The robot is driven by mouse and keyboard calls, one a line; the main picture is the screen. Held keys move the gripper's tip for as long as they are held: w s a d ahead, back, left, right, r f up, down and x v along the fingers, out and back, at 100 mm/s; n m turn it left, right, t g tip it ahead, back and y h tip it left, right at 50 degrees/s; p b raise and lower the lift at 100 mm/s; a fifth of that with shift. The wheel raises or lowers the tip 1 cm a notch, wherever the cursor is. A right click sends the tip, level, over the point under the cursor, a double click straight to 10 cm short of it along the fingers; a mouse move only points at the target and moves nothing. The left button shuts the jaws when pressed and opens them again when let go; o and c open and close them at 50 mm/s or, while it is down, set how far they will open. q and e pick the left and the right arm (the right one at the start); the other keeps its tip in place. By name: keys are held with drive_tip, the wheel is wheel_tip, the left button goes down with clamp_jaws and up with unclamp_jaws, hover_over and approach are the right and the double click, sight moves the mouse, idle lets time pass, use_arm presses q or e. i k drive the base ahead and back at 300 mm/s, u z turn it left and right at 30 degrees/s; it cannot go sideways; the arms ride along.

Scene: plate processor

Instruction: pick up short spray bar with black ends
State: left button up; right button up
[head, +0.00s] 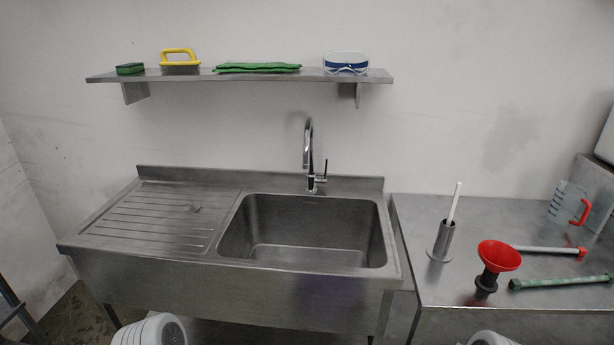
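A green bar (562,282) lies flat on the metal table at the right, near its front edge. Its ends look dark, though its right end is close to the picture's edge. A white bar (545,249) with a red end lies behind it, its left end hidden by a red funnel. No other bar with black ends shows clearly, and I cannot tell for sure that the green one is the spray bar. Neither of my grippers is in view. Rounded white parts at the bottom edge look like my arms.
The red funnel (500,255) stands left of the bars on the metal table (460,285). A metal holder (441,242) with a white handle and a measuring jug (567,203) are also there. The sink (310,235) is empty. A shelf (200,77) holds cleaning items.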

sight(514, 284)
drive_tip(key=z, duration=0.45)
drive_tip(key=k, duration=1.05)
drive_tip(key=z, duration=1.55)
drive_tip(key=i, duration=0.5)
drive_tip(key=z, duration=0.55)
drive_tip(key=i, duration=1.95)
drive_tip(key=u, duration=1.1)
drive_tip(key=i, duration=1)
drive_tip(key=u, duration=0.9)
